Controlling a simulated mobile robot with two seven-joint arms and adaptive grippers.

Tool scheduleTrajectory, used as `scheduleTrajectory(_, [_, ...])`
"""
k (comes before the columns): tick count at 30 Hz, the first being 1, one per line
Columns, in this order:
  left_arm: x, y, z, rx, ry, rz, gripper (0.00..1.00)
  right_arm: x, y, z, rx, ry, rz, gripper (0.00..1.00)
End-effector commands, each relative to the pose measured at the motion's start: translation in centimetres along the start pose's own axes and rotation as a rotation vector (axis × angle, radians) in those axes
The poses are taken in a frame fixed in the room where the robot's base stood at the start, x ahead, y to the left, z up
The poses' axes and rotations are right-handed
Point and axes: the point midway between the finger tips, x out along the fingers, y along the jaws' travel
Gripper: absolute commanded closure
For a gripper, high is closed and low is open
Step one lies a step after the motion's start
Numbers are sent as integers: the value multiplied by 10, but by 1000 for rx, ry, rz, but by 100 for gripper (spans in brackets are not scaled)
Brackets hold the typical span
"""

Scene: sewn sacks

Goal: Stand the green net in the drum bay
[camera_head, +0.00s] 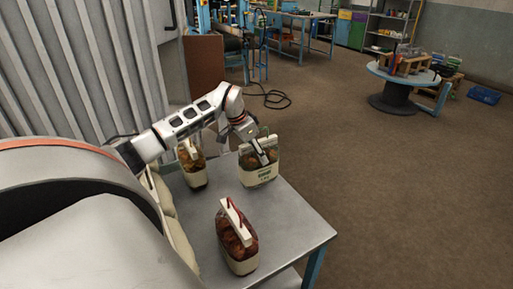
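Three clear-topped sacks with pale lower bands and brown-red contents stand on a grey metal table (290,215). The back right one, which has green print and a green edge at its top, looks like the green net (262,176). My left gripper (264,160) reaches down over the front of this sack, overlapping its upper part. Its fingers are too small to show whether they are open or shut, or whether they touch the sack. My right gripper is not in view. I cannot make out which area is the drum bay.
Another sack (194,173) stands at the back left of the table, and a redder one (238,255) with a pale top bar stands at the front. Beige stuffed sacks (176,232) line the table's left side. The table's right part is bare.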

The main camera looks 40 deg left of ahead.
Motion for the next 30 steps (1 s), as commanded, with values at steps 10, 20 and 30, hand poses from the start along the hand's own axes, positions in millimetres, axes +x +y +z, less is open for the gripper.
scheduleTrajectory(10, [27,0,10,1,6,-1,98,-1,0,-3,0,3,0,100])
scheduleTrajectory(20, [31,1,13,1,-1,1,30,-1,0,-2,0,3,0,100])
scheduleTrajectory(30, [30,1,13,1,-1,1,26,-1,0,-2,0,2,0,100])
